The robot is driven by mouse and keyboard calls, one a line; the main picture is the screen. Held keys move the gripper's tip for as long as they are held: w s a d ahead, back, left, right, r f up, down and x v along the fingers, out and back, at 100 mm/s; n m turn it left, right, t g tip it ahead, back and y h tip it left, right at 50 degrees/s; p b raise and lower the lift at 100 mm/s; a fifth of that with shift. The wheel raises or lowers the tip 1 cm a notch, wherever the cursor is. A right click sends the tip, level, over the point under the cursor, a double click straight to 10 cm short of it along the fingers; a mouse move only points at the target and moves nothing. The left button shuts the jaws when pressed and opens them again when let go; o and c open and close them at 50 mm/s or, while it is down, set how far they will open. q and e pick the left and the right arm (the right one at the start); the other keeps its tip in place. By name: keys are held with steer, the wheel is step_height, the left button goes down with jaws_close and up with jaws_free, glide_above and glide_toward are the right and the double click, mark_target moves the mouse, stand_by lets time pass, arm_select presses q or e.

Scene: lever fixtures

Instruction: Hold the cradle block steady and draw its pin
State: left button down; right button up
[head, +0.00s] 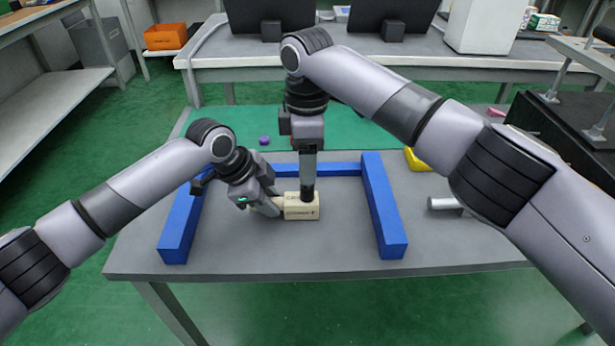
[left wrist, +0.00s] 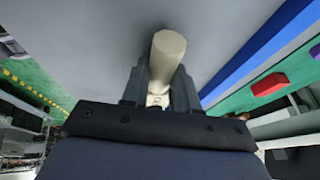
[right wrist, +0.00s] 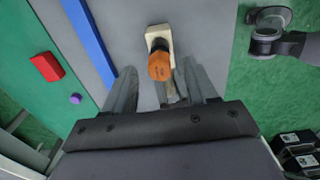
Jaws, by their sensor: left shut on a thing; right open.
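The cream cradle block (head: 301,212), with dark lettering on its front, sits on the grey table inside the blue frame. My left gripper (head: 277,208) is shut on the block's left part; the left wrist view shows the rounded cream piece (left wrist: 166,55) between its fingers (left wrist: 158,88). My right gripper (head: 308,194) points straight down over the block. In the right wrist view its fingers (right wrist: 165,88) are open and apart. An orange pin (right wrist: 160,66) stands on the block (right wrist: 157,36) between them. The right gripper hides the pin in the head view.
Blue bars (head: 384,205) flank the block left, right and behind. A purple piece (head: 265,141) lies behind the frame and a red block (right wrist: 47,67) near it. A yellow piece (head: 416,159) and a grey cylinder (head: 444,204) lie to the right. The table front is clear.

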mark_target(280, 200)
steer(key=shift+f, duration=2.55)
jaws_close()
